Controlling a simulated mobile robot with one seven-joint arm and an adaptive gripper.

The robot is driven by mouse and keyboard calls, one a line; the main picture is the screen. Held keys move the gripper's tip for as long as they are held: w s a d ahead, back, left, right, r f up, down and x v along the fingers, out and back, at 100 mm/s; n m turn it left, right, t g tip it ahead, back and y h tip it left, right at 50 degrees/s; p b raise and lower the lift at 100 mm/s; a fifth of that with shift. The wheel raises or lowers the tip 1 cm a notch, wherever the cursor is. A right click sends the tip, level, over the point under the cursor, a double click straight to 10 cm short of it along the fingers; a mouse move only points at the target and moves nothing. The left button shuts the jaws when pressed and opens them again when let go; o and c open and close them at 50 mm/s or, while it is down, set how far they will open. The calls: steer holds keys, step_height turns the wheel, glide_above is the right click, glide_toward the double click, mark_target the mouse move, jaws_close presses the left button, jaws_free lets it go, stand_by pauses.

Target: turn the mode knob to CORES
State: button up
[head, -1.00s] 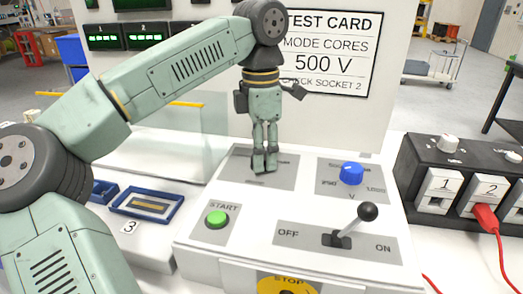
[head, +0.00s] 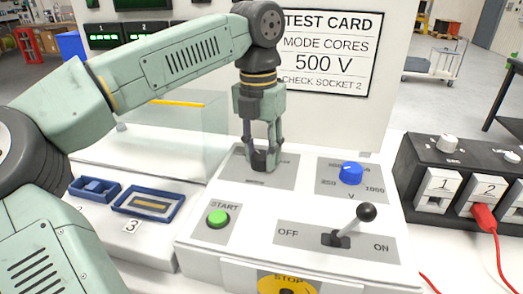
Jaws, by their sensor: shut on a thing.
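My gripper (head: 261,157) points down over the grey plate (head: 282,177) at the back left of the white test panel (head: 255,207). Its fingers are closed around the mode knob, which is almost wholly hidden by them. The knob's pointer and most of the plate's lettering are covered, so I cannot tell which mode it points to. The test card (head: 329,53) on the upright board behind reads MODE CORES, 500 V, CHECK SOCKET 2.
A blue voltage knob (head: 351,173) stands right of my gripper. A green START button (head: 218,218) and a black-balled OFF/ON lever (head: 366,212) are in front. A clear screen (head: 180,139) stands left. A black socket box (head: 462,168) with a red plug (head: 485,218) is at right.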

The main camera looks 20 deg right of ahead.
mark_target(260, 154)
steer(key=shift+n, duration=1)
steer(key=o, duration=1.2)
steer(key=shift+c, duration=0.2)
step_height(260, 154, up, 8)
steer(key=shift+w+a+f, duration=0.1)
steer(key=shift+a+f, duration=0.05)
steer(key=shift+f, duration=0.05)
